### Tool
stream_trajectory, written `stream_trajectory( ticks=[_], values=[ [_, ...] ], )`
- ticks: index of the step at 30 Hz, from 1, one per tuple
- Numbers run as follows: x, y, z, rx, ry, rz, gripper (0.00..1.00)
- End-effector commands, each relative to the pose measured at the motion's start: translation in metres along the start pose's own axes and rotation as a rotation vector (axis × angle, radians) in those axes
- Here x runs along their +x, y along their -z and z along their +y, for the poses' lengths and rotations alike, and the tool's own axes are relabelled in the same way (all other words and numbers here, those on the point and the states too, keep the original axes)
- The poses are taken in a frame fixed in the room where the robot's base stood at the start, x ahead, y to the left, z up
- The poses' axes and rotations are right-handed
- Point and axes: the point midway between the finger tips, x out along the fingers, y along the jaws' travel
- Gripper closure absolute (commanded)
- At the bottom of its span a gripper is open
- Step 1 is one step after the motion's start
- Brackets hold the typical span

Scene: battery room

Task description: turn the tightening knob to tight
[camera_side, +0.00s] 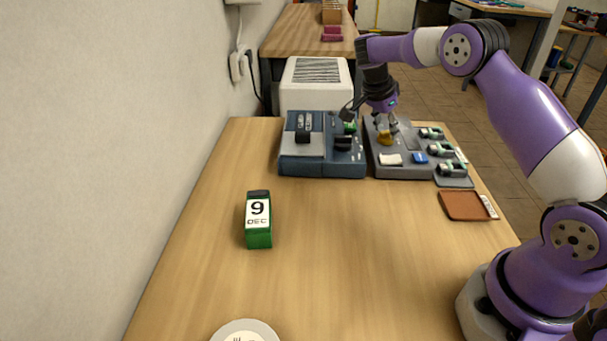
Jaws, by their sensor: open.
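My gripper (387,122) points down over the left part of a grey panel (412,142) at the far end of the wooden table. It is open. A small yellow knob-like part (384,138) on the panel is right below the fingertips, partly hidden by them. I cannot tell whether the fingers touch it. To the left stands a blue-grey device (308,168) with a black part (303,137) on its light top plate and another black part (343,144) at its right. No label shows which one is the tightening knob, and no knob's setting can be read.
A brown tray (462,205) lies at the right edge. A green calendar block (258,222) stands mid-table; the surface around it is clear.

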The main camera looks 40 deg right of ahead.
Motion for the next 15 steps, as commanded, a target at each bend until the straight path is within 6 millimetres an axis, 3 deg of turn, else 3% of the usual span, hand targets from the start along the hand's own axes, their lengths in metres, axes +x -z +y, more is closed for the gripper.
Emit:
stream_trajectory(
  ticks=[8,15],
  values=[
    [-0.0005,0.0022,0.0054,-0.378,0.159,0.000,0.55],
    [0.0015,0.0060,0.0094,-0.865,0.362,0.001,0.55]
  ],
)
